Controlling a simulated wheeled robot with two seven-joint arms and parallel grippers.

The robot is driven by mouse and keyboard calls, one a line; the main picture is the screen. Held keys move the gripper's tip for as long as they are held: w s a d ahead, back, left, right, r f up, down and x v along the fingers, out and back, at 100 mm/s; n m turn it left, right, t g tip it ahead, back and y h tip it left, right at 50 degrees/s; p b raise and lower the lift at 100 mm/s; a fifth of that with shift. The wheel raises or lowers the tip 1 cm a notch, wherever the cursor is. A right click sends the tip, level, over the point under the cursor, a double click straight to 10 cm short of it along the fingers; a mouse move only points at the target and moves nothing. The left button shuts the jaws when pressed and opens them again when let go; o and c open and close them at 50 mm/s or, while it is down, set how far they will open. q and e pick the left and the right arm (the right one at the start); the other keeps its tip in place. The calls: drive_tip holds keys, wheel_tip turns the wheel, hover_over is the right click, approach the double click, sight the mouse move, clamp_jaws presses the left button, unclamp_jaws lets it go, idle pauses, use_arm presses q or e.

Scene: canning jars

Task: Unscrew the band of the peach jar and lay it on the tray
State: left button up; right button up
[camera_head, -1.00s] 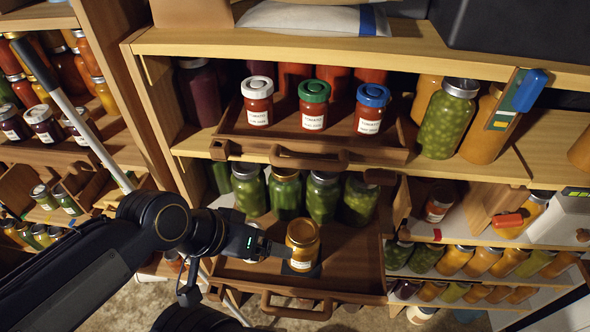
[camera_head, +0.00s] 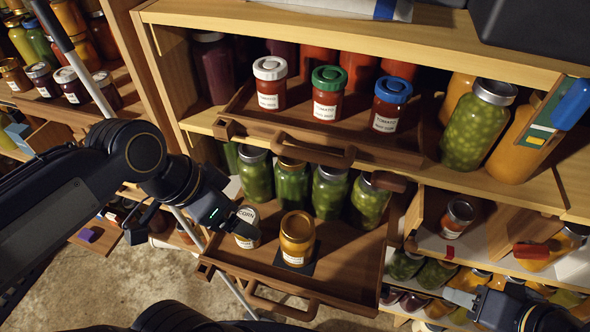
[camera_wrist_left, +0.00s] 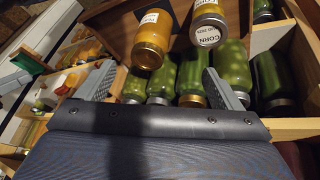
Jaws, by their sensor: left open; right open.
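The peach jar (camera_head: 297,240), orange with a gold band on top, stands upright on a small dark mat on the lower pulled-out wooden tray (camera_head: 345,262). It also shows in the left wrist view (camera_wrist_left: 152,42). A corn jar (camera_head: 248,232) with a pale lid stands to its left and shows in the left wrist view (camera_wrist_left: 208,24). My left gripper (camera_head: 238,218) is at the tray's left side, by the corn jar and apart from the peach jar. Its fingers are spread and empty in the wrist view (camera_wrist_left: 160,85). My right gripper (camera_head: 472,301) is open at the lower right, away from the jar.
Several green jars (camera_head: 292,183) stand behind the peach jar. An upper tray (camera_head: 345,133) above holds tomato jars with white, green and blue lids. Wooden handles (camera_head: 280,307) stick out at the front. Shelves of jars lie at right; open floor shows at lower left.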

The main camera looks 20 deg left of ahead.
use_arm(q)
drive_tip(key=m, duration=0.2)
wheel_tip(320, 180, up, 5)
drive_tip(key=m+g+y+b, duration=0.3)
drive_tip(key=m+y+b, duration=0.15)
drive_tip(key=m, duration=1.15)
hover_over(300, 226)
drive_tip(key=shift+h, duration=0.35)
wheel_tip(300, 226, down, 16)
drive_tip(key=shift+s+r+b, duration=0.1)
drive_tip(key=shift+r+b, duration=0.15)
drive_tip(key=shift+b, duration=0.35)
drive_tip(key=c, duration=1.2)
drive_tip(key=shift+o, duration=0.2)
drive_tip(key=shift+r+n, duration=0.1)
drive_tip(key=shift+n, duration=0.8)
drive_tip(key=n, duration=0.2)
drive_tip(key=shift+n+p, duration=0.35)
drive_tip(key=shift+n, duration=0.05)
